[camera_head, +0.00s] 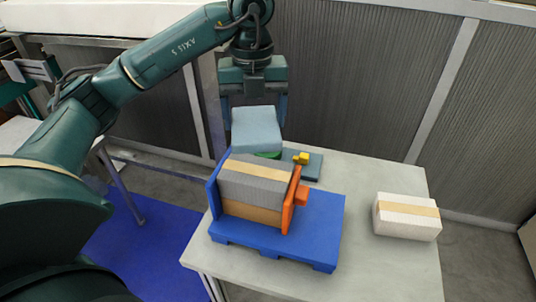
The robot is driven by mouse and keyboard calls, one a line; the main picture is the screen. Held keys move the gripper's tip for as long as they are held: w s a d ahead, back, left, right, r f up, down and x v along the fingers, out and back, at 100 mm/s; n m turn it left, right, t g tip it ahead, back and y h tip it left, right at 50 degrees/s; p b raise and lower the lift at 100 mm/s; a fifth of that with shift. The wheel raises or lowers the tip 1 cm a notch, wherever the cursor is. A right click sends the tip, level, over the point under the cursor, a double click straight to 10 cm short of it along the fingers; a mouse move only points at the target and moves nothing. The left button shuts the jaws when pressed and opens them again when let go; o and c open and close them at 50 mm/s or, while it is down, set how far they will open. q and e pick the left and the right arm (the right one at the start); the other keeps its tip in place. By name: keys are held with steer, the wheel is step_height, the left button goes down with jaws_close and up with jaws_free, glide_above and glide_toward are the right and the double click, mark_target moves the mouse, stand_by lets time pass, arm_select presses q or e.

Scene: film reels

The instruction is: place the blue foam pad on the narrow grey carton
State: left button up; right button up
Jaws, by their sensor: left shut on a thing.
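The blue foam pad (256,128) is a pale blue block between the fingers of my left gripper (254,108), which is shut on it. The pad is at the far end of the table, just behind the narrow grey carton (240,185) in this view. The carton has a tan strip along its top and lies on a brown layer in a blue holder (315,225), between a blue wall and an orange plate (292,198). Nothing lies on the carton's top. I cannot tell the pad's height above the table. My right gripper is not in view.
A white carton with a tan strip (407,216) stands on the right of the pale table (370,275). A dark teal device with a yellow part (302,158) and a green round thing (268,155) sit behind the holder. The table between holder and white carton is clear.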

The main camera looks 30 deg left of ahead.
arm_select(q)
glide_above(256, 167)
step_height(256, 167, down, 5)
steer(key=shift+s+f+b, duration=0.1)
steer(key=shift+f+b, duration=0.05)
steer(key=shift+b, duration=0.3)
step_height(256, 167, down, 4)
steer(key=shift+f, duration=0.4)
steer(key=o, duration=0.9)
steer(key=shift+o, duration=0.2)
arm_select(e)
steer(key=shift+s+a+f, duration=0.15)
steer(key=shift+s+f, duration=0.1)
